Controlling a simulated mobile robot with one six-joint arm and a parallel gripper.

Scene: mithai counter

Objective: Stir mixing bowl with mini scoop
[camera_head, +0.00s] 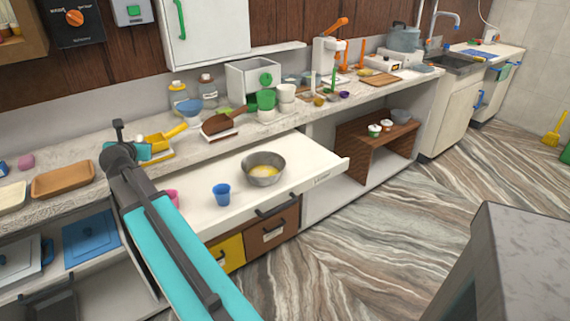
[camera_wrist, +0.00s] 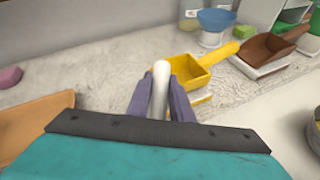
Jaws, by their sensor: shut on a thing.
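The mixing bowl (camera_head: 263,180) is a grey metal bowl with yellow contents, standing on the white pulled-out surface. Only its edge shows at the right of the wrist view (camera_wrist: 313,128). My gripper (camera_wrist: 161,92) is shut on a slim white rounded handle (camera_wrist: 161,72), over the counter and left of the bowl. The handle's other end is hidden, so I cannot tell whether it is the mini scoop. A yellow scoop (camera_wrist: 192,73) lies just beyond my fingers, and a brown scoop (camera_wrist: 268,48) lies farther right. In the head view my arm hides my fingers.
A blue cup (camera_head: 221,195) stands left of the bowl, with a pink cup (camera_head: 172,197) partly behind my arm. A wooden tray (camera_head: 63,180) lies on the counter at left. Green cups (camera_head: 266,100), bottles and a white box (camera_head: 253,78) stand behind. The white surface around the bowl is mostly clear.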

